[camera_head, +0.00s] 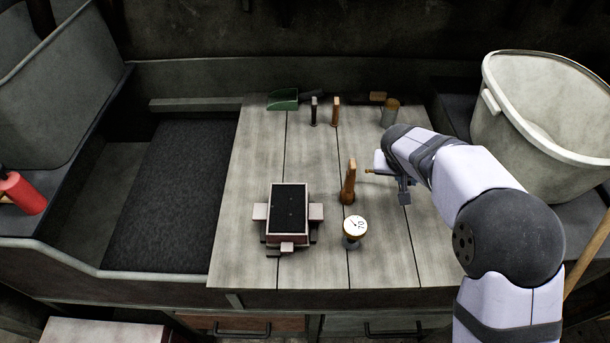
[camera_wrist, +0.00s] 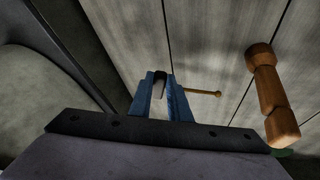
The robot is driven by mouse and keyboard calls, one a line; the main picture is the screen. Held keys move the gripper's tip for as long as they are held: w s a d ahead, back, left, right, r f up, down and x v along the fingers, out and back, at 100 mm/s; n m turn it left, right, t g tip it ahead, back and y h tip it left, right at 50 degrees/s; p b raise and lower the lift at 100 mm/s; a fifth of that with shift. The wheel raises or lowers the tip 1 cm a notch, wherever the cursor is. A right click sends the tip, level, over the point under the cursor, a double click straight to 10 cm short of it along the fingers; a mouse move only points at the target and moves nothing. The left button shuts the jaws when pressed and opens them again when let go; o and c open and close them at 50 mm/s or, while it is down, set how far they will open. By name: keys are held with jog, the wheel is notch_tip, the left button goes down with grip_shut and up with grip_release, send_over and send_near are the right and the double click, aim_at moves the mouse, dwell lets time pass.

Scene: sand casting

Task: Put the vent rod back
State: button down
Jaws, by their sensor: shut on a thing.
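My gripper (camera_head: 405,196) is at the right part of the wooden bench, to the right of a standing wooden tool. In the wrist view its blue fingers (camera_wrist: 162,82) are shut on a thin brass-coloured rod with a small round end, which I take as the vent rod (camera_wrist: 203,92). The rod lies sideways across the fingers, and it also shows in the head view (camera_head: 374,171), pointing left. Its other part is hidden by the fingers. A dark piece with a pale side shows between the fingers; I cannot tell what it is.
The wooden tool (camera_head: 348,183) stands close left of the rod. A dial gauge (camera_head: 354,229) and a black-topped mould box (camera_head: 289,212) are nearer the front. Two upright tools (camera_head: 335,110), a green scoop (camera_head: 283,98) and a cylinder (camera_head: 389,111) stand at the back. A bucket (camera_head: 548,120) is right.

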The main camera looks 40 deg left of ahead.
jog(key=s+a+r+n+g+y+b, duration=0.1)
jog(key=a+r+n+y+b, duration=0.15)
jog(key=a, duration=1.35)
jog(key=s+a+r+n+g+y+p, duration=0.1)
jog(key=s+a+n+g, duration=0.15)
jog(key=s+a, duration=0.35)
jog(key=s+a+n+g+y+p, duration=0.1)
jog(key=s+a+n, duration=0.25)
jog(key=s, duration=0.55)
jog(key=shift+m+h, duration=0.25)
jog(key=shift+m, duration=0.1)
jog(key=x, duration=0.3)
jog(key=d+x, duration=0.1)
jog(key=shift+s+a+f+b, duration=0.2)
jog(key=shift+f+b, duration=0.15)
jog(key=shift+f, duration=0.15)
jog(key=shift+f+p, duration=0.8)
jog(key=shift+f, duration=1.7)
jog(key=shift+f, duration=0.15)
jog(key=c, duration=1.7)
grip_release()
jog(key=shift+o, duration=0.2)
